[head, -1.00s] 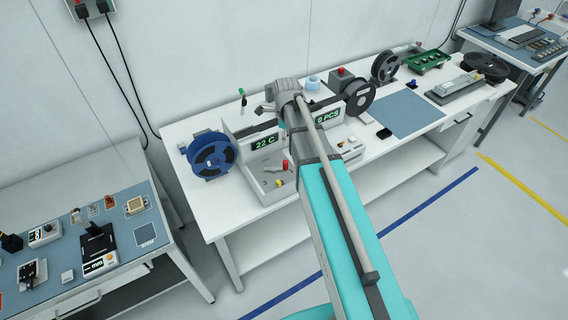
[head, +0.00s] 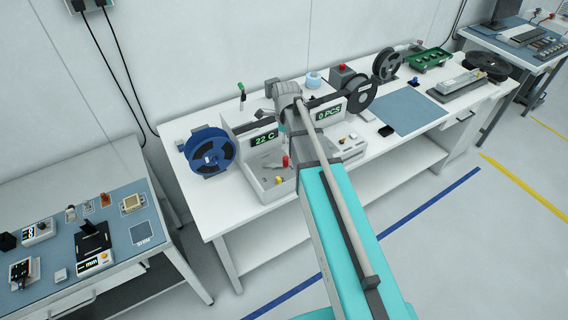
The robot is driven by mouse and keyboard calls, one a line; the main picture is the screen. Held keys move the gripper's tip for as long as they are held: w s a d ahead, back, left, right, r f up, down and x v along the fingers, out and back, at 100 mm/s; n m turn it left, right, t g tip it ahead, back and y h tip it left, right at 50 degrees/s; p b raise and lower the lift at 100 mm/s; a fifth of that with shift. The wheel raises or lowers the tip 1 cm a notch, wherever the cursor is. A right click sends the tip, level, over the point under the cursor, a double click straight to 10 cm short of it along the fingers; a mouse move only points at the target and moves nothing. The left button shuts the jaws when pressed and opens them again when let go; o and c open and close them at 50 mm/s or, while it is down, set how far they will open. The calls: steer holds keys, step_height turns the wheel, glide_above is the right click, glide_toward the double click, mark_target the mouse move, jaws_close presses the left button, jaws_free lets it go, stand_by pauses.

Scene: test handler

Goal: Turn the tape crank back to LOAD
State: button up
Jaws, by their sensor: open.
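The test handler (head: 229,136) is a pale machine on the white bench, with a blue reel (head: 209,153) at its left and a black reel (head: 361,95) at its right. A small red upright knob (head: 285,161) stands at its front tray, beside my arm. I cannot tell whether this is the tape crank; no LOAD mark is legible. My gripper (head: 266,114) is over the handler's middle, behind the displays, largely hidden by my wrist. Its jaws are open, with nothing seen between them. My arm covers the handler's centre and part of its right side.
Displays read 22 C (head: 264,138) and 0 PCS (head: 329,113). A yellow knob (head: 279,180) is at the tray's front. A blue mat (head: 408,113) lies clear to the right. A red-button box (head: 343,76) and green tray (head: 428,58) stand farther back. Another bench (head: 150,267) is at left.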

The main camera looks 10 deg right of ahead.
mark_target(285, 157)
steer(key=shift+f+b, duration=4.8)
steer(key=shift+f, duration=0.3)
jaws_close()
steer(key=shift+a, duration=0.35)
steer(key=shift+d, duration=0.25)
